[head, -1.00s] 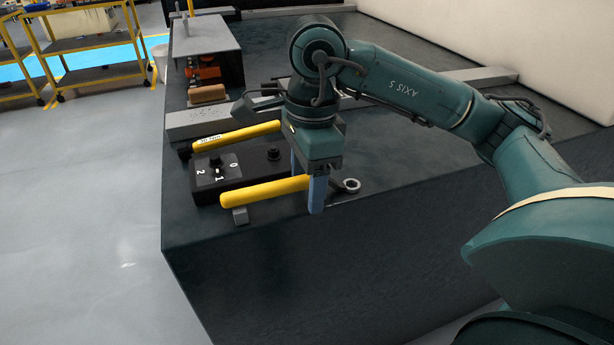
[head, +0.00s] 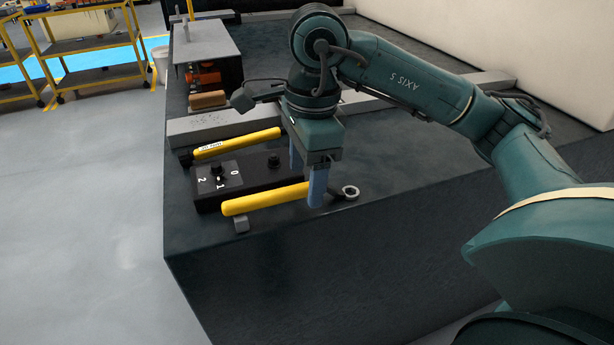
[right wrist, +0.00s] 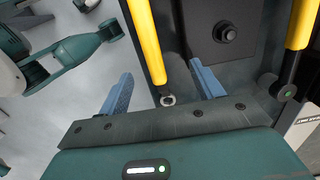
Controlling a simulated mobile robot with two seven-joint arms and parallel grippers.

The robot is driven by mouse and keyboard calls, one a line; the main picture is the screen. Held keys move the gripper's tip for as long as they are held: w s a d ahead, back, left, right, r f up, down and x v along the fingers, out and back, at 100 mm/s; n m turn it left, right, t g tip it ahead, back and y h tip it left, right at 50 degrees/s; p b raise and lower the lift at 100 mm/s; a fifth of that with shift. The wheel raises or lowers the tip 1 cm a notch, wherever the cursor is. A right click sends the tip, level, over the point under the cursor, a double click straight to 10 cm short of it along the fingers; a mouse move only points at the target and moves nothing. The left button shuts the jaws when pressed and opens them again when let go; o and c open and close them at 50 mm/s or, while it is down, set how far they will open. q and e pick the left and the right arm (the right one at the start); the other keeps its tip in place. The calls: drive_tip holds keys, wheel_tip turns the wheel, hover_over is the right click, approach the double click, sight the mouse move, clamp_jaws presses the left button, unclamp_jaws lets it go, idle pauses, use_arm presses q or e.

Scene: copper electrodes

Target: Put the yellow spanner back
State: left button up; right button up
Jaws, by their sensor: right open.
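The yellow spanner (head: 266,199) lies near the front edge of the dark bench, its handle end by a small grey block and its grey ring end (head: 350,192) to the right. My right gripper (head: 307,180) is open above the spanner's right part, one blue finger in front of it and one behind. In the head view, the near finger hides part of the spanner. My left gripper is not seen.
A second yellow-handled tool (head: 236,142) with a printed label lies behind a black switch box (head: 217,177) with a dial. A grey bar (head: 205,129) crosses the bench. A grey-topped stand (head: 205,45) holds orange parts. Yellow trolleys (head: 85,45) stand back left.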

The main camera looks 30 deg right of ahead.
drive_tip(key=shift+s+r+p, duration=0.15)
drive_tip(key=shift+r+p, duration=0.95)
drive_tip(key=shift+r, duration=0.65)
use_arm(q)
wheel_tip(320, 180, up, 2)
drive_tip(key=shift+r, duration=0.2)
use_arm(e)
drive_tip(key=shift+d, duration=0.1)
drive_tip(key=shift+r, duration=0.8)
use_arm(q)
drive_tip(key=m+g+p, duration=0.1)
drive_tip(key=p, duration=0.3)
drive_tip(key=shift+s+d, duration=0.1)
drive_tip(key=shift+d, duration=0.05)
use_arm(e)
wheel_tip(320, 180, up, 12)
drive_tip(key=shift+d+f, duration=0.25)
drive_tip(key=shift+d, duration=0.1)
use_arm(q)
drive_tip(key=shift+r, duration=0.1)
use_arm(e)
drive_tip(key=shift+s, duration=0.1)
